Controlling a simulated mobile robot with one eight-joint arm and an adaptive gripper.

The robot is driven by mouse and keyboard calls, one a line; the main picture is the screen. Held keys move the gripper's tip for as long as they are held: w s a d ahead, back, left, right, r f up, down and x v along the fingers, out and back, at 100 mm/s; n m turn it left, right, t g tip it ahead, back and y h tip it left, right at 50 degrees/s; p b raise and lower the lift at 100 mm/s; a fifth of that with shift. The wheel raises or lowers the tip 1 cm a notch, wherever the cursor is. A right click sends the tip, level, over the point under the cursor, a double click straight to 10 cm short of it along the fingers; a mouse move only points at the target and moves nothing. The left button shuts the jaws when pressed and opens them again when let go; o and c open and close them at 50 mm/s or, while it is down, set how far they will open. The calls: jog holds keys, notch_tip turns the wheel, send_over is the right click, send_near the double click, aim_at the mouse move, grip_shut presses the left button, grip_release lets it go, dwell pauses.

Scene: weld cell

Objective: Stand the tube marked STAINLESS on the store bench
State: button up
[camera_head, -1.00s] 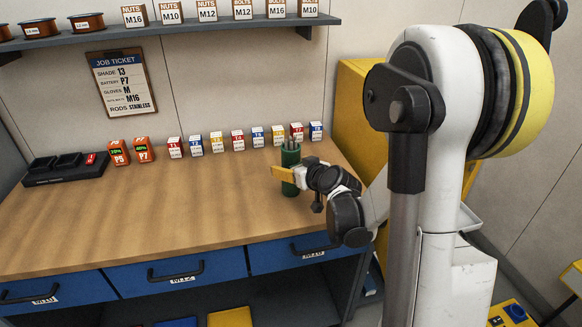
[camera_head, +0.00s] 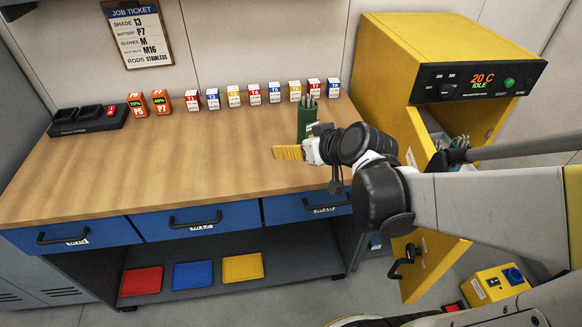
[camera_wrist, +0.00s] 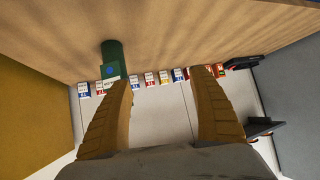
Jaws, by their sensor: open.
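A green tube (camera_head: 307,122) holding several thin rods stands upright on the wooden bench top (camera_head: 150,165), near its right end. In the wrist view the green tube (camera_wrist: 112,52) shows a pale label that is too small to read. My gripper (camera_head: 276,152) is in front of the tube and a little left of it, over the bench. In the wrist view my gripper (camera_wrist: 164,76) has its yellow fingers wide apart with nothing between them. The tube lies outside the fingers, by the left finger's tip.
Small labelled boxes (camera_head: 254,94), orange batteries (camera_head: 161,102) and a black charger (camera_head: 88,120) line the bench back. A yellow oven (camera_head: 385,70) stands at right, door (camera_head: 435,262) open, with partly hidden items inside. The bench's left and middle are clear.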

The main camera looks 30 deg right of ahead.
jog(key=s+a+r+g, duration=0.1)
jog(key=s+a+g, duration=0.1)
jog(key=s+a, duration=0.2)
jog(key=s+a+g+h, duration=0.1)
jog(key=s+a, duration=0.2)
jog(key=s, duration=0.6)
jog(key=shift+s+a+r+g, duration=0.25)
jog(key=shift+a+r+g, duration=0.1)
jog(key=shift+g, duration=0.05)
